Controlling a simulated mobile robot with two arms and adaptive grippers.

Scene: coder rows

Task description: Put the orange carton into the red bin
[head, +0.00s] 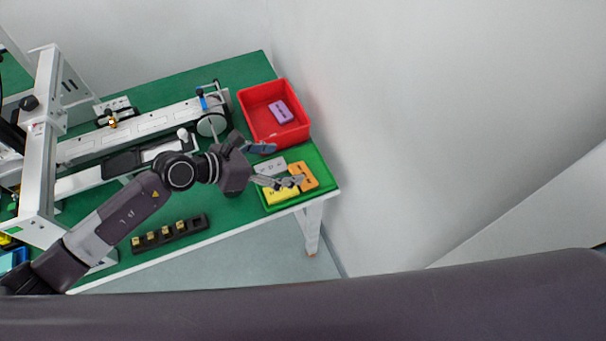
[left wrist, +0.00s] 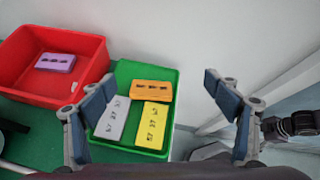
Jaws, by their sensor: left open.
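The orange carton (head: 302,176) lies in the green tray (head: 325,180) on the right end of the table, beside a yellow carton (head: 282,193) and a grey carton (head: 270,167). In the left wrist view the orange carton (left wrist: 151,91) lies at the back of the tray. The red bin (head: 257,122) stands behind the tray, with a purple carton (head: 281,112) inside. My left gripper (head: 282,166) is open and empty above the tray; its fingers (left wrist: 166,110) stand wide apart in the left wrist view. My right gripper is not in view.
A long white machine (head: 150,126) with a rail runs along the table to the left of the bin. A black holder with several brass pieces (head: 168,234) lies near the front edge. A bare wall (head: 420,110) rises to the right of the table.

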